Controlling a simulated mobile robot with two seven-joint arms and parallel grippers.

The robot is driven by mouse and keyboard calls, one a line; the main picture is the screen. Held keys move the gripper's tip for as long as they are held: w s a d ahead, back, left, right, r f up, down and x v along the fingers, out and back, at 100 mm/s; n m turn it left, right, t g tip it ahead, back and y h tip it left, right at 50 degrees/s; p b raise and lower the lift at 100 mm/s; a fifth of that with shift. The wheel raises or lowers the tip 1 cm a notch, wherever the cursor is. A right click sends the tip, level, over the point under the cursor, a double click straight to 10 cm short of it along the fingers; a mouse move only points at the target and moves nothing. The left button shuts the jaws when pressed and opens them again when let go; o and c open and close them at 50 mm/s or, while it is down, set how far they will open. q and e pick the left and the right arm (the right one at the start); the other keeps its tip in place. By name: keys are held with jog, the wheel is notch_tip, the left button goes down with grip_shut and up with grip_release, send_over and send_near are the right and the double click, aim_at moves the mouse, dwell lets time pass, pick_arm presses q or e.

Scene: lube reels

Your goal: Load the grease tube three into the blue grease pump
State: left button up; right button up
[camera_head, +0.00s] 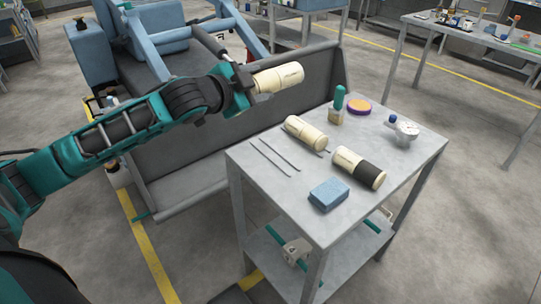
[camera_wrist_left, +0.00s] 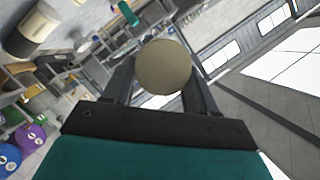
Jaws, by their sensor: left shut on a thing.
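A cream grease tube (camera_head: 278,77) is held in the air by my left gripper (camera_head: 246,82), left of and above the small metal table. Its round end faces the camera in the left wrist view (camera_wrist_left: 164,67), between the two fingers of my left gripper (camera_wrist_left: 160,88). A second cream tube (camera_head: 307,133) lies on the table, and a third tube with a black band (camera_head: 358,168) lies nearer the front. I cannot read any number on the tubes. I cannot make out the blue grease pump for sure. My right gripper is out of view.
A blue-framed machine (camera_head: 170,35) stands behind my left arm.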

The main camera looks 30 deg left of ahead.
pick_arm(q)
notch_tip(320, 180, down, 16)
jog(key=b, duration=0.3)
jog(key=shift+r, duration=0.25)
notch_tip(320, 180, down, 4)
jog(key=shift+f+b, duration=0.1)
jog(key=shift+b, duration=0.55)
jog(key=shift+f, duration=0.2)
jog(key=o, duration=0.8)
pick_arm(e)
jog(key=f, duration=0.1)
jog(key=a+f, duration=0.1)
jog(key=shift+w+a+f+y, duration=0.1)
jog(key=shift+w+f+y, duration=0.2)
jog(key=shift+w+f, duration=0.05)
pick_arm(q)
jog(key=shift+d, duration=0.1)
